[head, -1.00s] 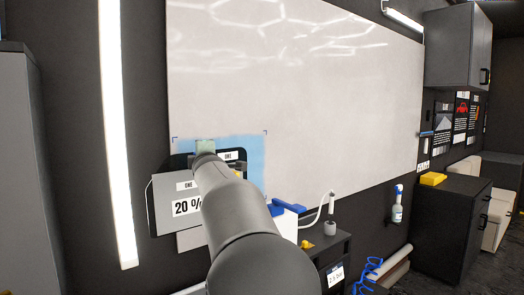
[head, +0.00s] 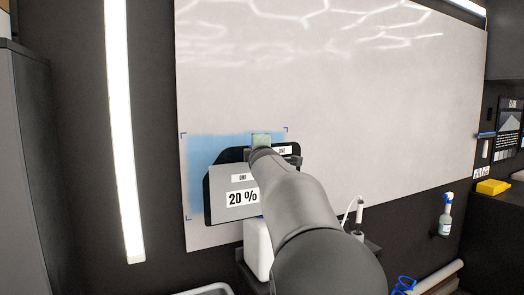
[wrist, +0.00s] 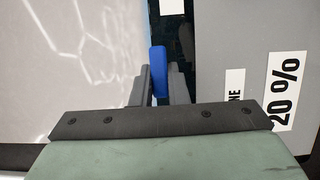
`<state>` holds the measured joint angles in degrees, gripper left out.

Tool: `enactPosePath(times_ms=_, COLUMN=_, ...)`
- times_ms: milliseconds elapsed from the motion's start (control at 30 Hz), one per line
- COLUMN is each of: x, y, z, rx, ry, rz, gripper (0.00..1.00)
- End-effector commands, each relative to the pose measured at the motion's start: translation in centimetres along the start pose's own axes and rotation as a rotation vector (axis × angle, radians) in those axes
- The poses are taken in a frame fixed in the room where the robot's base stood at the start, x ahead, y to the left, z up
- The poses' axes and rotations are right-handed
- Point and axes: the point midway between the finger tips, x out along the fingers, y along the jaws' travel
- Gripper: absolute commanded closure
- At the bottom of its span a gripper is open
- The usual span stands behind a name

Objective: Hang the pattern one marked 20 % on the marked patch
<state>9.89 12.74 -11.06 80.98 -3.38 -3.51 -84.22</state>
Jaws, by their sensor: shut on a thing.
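The pattern one (head: 235,180) is a grey panel on a darker, round-cornered plate, with labels reading ONE and 20 %. In the head view it hangs upright in front of the board's lower left. In the wrist view its panel (wrist: 220,55) fills the right side. My gripper (wrist: 158,85) is shut on a blue tab (wrist: 158,62) of it; in the head view my arm hides the fingers. The marked patch (head: 205,148) is a light blue area with dark corner marks. The pattern covers its lower right part and reaches past its right edge. I cannot tell whether they touch.
The large white glossy board (head: 330,110) carries the patch and is clear to the right. A white container (head: 258,250) stands below the pattern, partly behind my arm. A spray bottle (head: 445,215) hangs at the right. A bright vertical lamp (head: 120,130) is on the left wall.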

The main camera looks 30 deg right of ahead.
Motion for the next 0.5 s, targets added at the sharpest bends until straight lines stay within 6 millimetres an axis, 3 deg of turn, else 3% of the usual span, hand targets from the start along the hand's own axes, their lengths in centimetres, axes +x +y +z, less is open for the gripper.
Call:
enactPosePath(times_ms=400, x=-0.3, y=-0.3, z=0.0, rx=0.000, ry=0.000, rz=0.003, gripper=1.00)
enactPosePath(times_ms=500, x=0.7, y=0.2, z=-0.4, rx=-0.001, ry=0.000, rz=0.001, gripper=1.00)
